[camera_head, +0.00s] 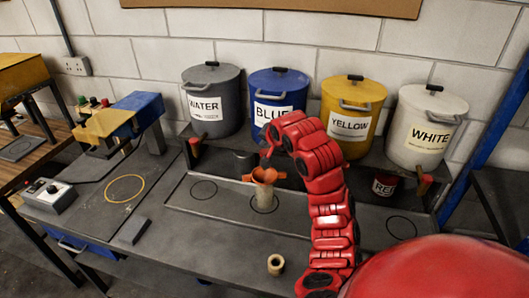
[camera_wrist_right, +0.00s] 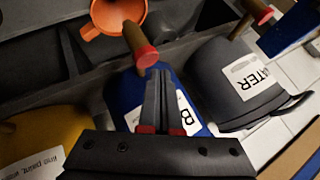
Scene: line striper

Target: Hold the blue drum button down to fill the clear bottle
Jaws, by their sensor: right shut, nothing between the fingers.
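The blue drum (camera_head: 277,92) stands on the back shelf, its label partly covered by my right arm. In the right wrist view its tap (camera_wrist_right: 138,40) is a brown stem with a red end (camera_wrist_right: 147,57), seemingly the button. My right gripper (camera_wrist_right: 158,75) is shut and empty, its fingertips overlapping that red end; I cannot tell whether they touch. In the head view the gripper (camera_head: 265,157) is small and dark, just above the orange funnel. The pale bottle (camera_head: 264,198) stands upright on the bench with the orange funnel (camera_head: 264,175) in its mouth. My left gripper is out of view.
Water (camera_head: 211,88), yellow (camera_head: 352,102) and white (camera_head: 428,118) drums share the shelf. A small brass ring (camera_head: 275,264) lies at the front of the bench. A blue and yellow machine (camera_head: 112,122) stands left.

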